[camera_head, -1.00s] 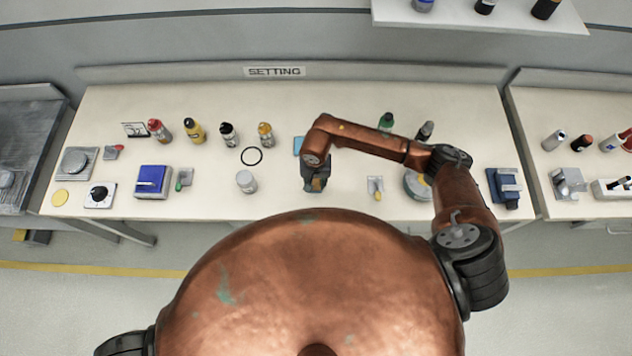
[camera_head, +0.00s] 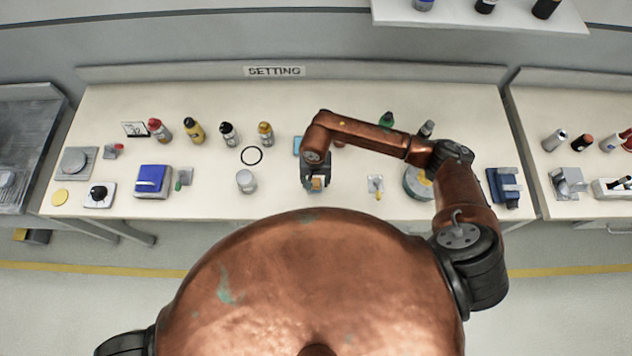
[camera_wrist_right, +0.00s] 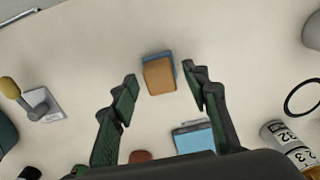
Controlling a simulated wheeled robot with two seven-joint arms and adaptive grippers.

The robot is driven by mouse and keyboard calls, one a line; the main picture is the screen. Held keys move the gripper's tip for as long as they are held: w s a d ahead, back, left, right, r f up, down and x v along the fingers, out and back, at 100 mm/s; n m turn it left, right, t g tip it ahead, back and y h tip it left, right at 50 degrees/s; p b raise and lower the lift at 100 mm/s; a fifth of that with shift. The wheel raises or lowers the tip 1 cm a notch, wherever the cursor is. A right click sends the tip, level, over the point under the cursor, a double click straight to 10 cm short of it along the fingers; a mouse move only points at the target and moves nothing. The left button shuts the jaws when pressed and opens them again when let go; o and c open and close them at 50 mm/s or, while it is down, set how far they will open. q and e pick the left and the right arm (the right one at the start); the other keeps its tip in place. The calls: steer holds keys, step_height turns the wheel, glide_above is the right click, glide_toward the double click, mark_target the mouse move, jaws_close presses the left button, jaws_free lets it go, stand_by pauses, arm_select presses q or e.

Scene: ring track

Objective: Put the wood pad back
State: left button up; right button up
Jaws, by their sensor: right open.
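The wood pad looks like a small tan block (camera_wrist_right: 159,77) with a blue layer showing along its edge. It rests on the table between and slightly beyond my right fingertips in the right wrist view. In the head view its tan face (camera_head: 317,183) shows partly, just under the right gripper. My right gripper (camera_wrist_right: 160,73) is open, pointing down, with one finger on each side of the block and visible gaps. It also shows in the head view (camera_head: 315,181). A flat light-blue square (camera_wrist_right: 195,138) lies on the table nearby. My left gripper is out of view.
A white jar (camera_head: 246,182) and a black ring (camera_head: 251,156) lie left of the gripper. A small grey fixture with a yellow knob (camera_head: 376,186) stands to its right. Several bottles stand behind. The table's front edge (camera_head: 290,220) is close.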

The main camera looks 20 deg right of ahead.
mark_target(316, 183)
step_height(316, 183, up, 11)
steer(key=b, duration=0.1)
steer(key=shift+f, duration=0.2)
